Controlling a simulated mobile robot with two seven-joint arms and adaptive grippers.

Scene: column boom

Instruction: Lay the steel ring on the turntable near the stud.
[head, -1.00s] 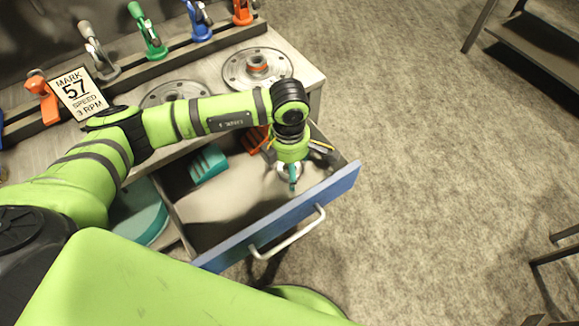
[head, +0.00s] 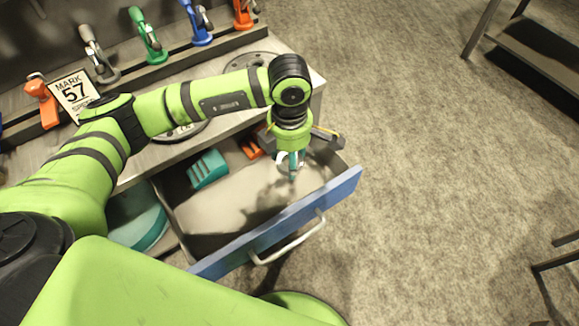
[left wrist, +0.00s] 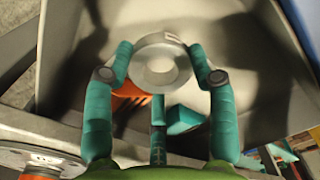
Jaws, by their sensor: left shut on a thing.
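My left gripper (head: 290,168) is shut on the steel ring (head: 282,159) and holds it above the open drawer (head: 245,205). In the left wrist view, the grey ring (left wrist: 137,66) sits between the teal fingers of the gripper (left wrist: 160,66), its hole facing the camera. In the head view, the far turntable (head: 240,62) is mostly hidden behind my forearm, and its stud is hidden. A turntable disc (left wrist: 18,157) with an orange-topped centre piece (left wrist: 38,174) shows at the lower left of the left wrist view. My right gripper is not in view.
The drawer has a blue front (head: 275,222) and holds a teal block (head: 208,168) and an orange piece (head: 251,148). Another turntable (head: 188,131) lies partly under my arm. A sign (head: 74,93) and several clamps line the bench back.

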